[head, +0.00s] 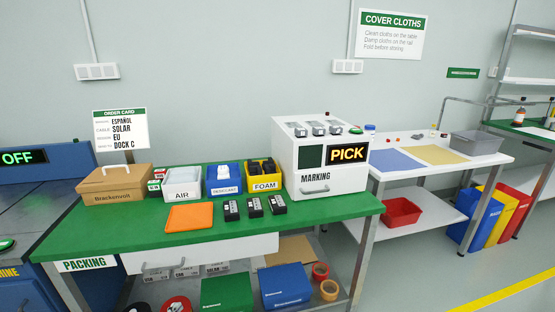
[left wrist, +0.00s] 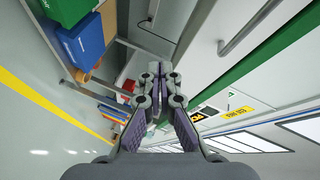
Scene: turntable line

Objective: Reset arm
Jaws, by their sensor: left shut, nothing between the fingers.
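My left gripper (left wrist: 157,75) shows in the left wrist view, with its fingers together and nothing between them. It is in free space in front of the packing table, whose green edge (left wrist: 275,55) runs along the upper right of that view. A pale drawer front with a bar handle (left wrist: 245,28) is at the right of the fingers. Neither gripper is visible in the head view. My right gripper is in neither view.
The green packing table (head: 130,228) holds a cardboard box (head: 117,188), bins, an orange mat (head: 189,217), several black devices and the white marking machine (head: 300,165). Green and blue boxes (head: 286,286) and tape rolls fill the shelf below. Floor at the right is clear.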

